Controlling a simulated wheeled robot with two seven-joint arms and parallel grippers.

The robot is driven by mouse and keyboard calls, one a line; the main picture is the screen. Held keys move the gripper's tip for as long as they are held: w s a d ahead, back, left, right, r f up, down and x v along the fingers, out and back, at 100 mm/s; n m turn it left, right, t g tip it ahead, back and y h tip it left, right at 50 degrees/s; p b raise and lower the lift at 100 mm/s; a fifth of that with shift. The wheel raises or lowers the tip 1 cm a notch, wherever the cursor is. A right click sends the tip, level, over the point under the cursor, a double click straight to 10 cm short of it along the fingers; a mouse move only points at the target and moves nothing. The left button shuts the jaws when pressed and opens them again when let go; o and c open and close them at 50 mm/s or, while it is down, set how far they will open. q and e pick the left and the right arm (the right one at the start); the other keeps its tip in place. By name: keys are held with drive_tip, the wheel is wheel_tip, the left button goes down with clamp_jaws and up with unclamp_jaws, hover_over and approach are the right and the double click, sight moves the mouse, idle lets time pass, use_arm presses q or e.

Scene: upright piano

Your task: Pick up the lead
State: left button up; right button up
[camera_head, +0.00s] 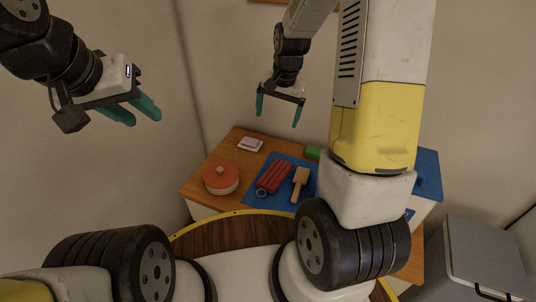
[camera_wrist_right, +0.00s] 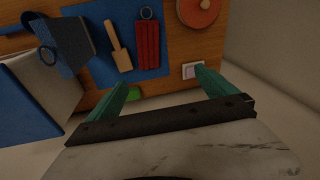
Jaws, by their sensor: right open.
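The lead (camera_head: 273,176) appears to be the red folded strap bundle with a metal ring at one end. It lies on a blue mat (camera_head: 258,196) on the wooden top. It also shows in the right wrist view (camera_wrist_right: 147,45), with its ring at the top. My right gripper (camera_head: 278,117) is open and empty, raised above the back of the wooden top. In its wrist view the open fingers (camera_wrist_right: 166,82) are below the lead in the picture, apart from it. My left gripper (camera_head: 141,112) is open and empty, high at the left, away from the wooden top.
A wooden brush-like tool (camera_head: 300,183) lies beside the lead on the mat. A round red-lidded pot (camera_head: 221,178) stands to the left. A small pale pad (camera_head: 250,145) and a green block (camera_head: 313,153) are behind. A blue container (camera_wrist_right: 68,42) stands beyond the tool.

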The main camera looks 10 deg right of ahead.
drive_tip(key=m+g, duration=0.1)
drive_tip(key=m, duration=0.1)
hover_over(276, 172)
wheel_tip(276, 172, down, 14)
drive_tip(key=shift+m+g+h, duration=0.3)
drive_tip(key=shift+g+h, duration=0.1)
drive_tip(key=shift+g, duration=0.1)
wheel_tip(276, 172, down, 14)
drive_tip(key=shift+w+r, duration=0.1)
drive_tip(key=shift+r, duration=0.1)
drive_tip(key=shift+c, duration=0.3)
drive_tip(key=c, duration=1.5)
